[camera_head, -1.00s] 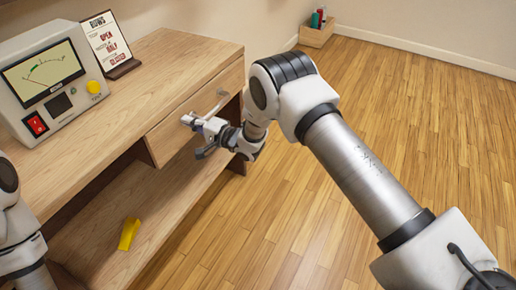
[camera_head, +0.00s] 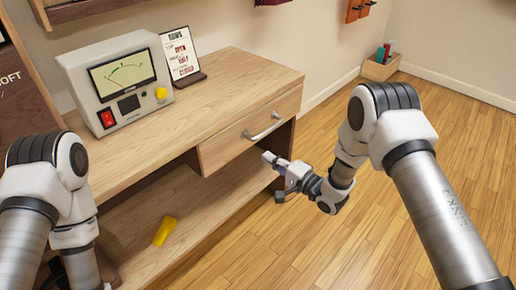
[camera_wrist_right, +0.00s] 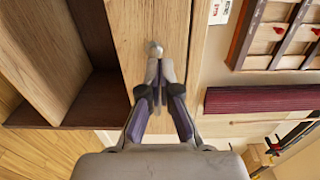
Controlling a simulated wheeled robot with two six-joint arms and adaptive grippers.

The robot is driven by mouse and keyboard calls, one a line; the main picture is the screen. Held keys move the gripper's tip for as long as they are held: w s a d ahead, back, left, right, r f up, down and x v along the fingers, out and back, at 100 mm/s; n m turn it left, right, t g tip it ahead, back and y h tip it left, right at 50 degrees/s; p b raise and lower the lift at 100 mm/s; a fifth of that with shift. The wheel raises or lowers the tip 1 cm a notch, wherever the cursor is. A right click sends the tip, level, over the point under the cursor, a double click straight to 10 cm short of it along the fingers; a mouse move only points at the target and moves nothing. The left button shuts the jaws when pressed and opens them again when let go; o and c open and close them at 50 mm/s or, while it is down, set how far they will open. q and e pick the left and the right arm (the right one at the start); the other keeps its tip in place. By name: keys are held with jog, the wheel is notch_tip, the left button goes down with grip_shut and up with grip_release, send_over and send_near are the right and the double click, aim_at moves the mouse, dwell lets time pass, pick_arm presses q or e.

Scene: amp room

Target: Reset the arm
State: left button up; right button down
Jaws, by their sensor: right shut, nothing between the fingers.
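My right arm comes in from the right in the head view. Its right gripper (camera_head: 267,158) is in front of the wooden drawer (camera_head: 228,145), just below and apart from the drawer's metal handle (camera_head: 262,129). The drawer looks shut. In the wrist view the right gripper (camera_wrist_right: 157,72) has its fingertips together with nothing between them, and the handle's end (camera_wrist_right: 155,48) shows just beyond the tips. My left arm (camera_head: 45,195) is bent at the left of the head view. Its gripper cannot be made out.
The desk (camera_head: 190,110) bears a meter box (camera_head: 125,85) and a sign (camera_head: 182,55). A yellow object (camera_head: 165,231) lies on the lower shelf. A wooden box (camera_head: 380,68) stands by the far wall. The floor at right is clear.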

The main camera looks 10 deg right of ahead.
jog(key=s+d+f+n+g+h, duration=0.1)
jog(key=s+d+f+g+h, duration=0.25)
jog(key=s+f, duration=0.55)
jog(key=s+d+f+n+g+h, duration=0.2)
jog(key=s+d+f+g+h, duration=0.15)
jog(key=s, duration=0.85)
jog(key=s+d+f+n+g+h, duration=0.1)
jog(key=s+d+f+g+h, duration=0.25)
jog(key=s+f, duration=0.55)
jog(key=s+d+r+n+g, duration=0.2)
jog(key=s+n+g, duration=0.25)
jog(key=s, duration=0.55)
notch_tip(320, 180, up, 16)
jog(key=n+p, duration=0.1)
jog(key=p, duration=1.4)
jog(key=shift+s+a+f+t, duration=0.2)
jog(key=shift+a+t, duration=0.1)
jog(key=shift+t, duration=0.1)
jog(key=shift+w+n+h, duration=0.1)
jog(key=shift+n+h, duration=0.15)
